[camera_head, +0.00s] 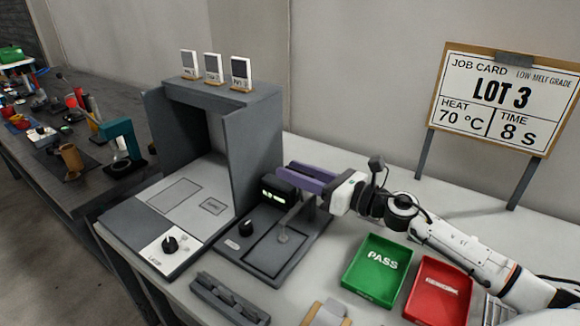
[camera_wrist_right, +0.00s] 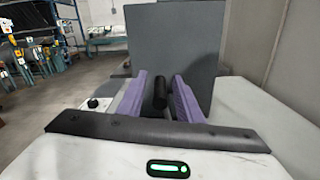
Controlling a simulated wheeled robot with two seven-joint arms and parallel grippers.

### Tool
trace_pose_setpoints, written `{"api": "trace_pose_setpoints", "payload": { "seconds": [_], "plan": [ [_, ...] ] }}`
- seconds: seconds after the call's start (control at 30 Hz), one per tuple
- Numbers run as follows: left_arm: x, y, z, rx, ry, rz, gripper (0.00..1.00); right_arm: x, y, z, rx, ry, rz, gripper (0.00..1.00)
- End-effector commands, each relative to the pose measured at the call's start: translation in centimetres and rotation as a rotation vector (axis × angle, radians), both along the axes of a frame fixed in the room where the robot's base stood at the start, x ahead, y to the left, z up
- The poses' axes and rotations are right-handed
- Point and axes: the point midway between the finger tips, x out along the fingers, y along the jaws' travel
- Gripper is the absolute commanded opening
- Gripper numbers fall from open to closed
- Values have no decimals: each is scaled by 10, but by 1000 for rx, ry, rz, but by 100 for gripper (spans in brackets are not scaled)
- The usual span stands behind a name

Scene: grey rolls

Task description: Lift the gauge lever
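The gauge (camera_head: 251,249) is a dark grey base on the table. It carries a black housing with a lit green display (camera_head: 274,196) and a thin grey arm above a small round pad. My right gripper (camera_head: 304,178) has purple fingers and reaches in from the right, at the back of the gauge beside the housing. In the right wrist view its two fingers (camera_wrist_right: 160,92) are apart, with a black cylindrical piece (camera_wrist_right: 160,88) between them. That piece looks like a lever grip, and gaps show beside it. The gripper hides part of the lever in the head view. My left gripper is out of view.
A grey booth-like station (camera_head: 246,130) with a knob panel stands left of the gauge. A green PASS tray (camera_head: 377,294) and a red tray (camera_head: 436,309) lie to the right. A slotted grey rack (camera_head: 228,299) lies in front. A job card board (camera_head: 497,101) stands at the back right.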

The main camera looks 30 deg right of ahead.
Motion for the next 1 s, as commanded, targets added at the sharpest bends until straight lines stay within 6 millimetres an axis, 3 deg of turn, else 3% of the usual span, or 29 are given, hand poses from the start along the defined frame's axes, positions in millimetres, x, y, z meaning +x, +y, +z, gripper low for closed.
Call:
{"api": "trace_pose_setpoints", "payload": {
  "seconds": [0.2,0.5,0.7,1.0],
  "plan": [
    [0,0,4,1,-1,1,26,13,5,1,1,0,0,33],
    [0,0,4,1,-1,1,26,14,6,0,1,1,0,33],
    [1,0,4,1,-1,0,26,14,6,0,1,0,0,0],
    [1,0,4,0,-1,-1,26,14,6,0,6,3,1,0]
  ]
}}
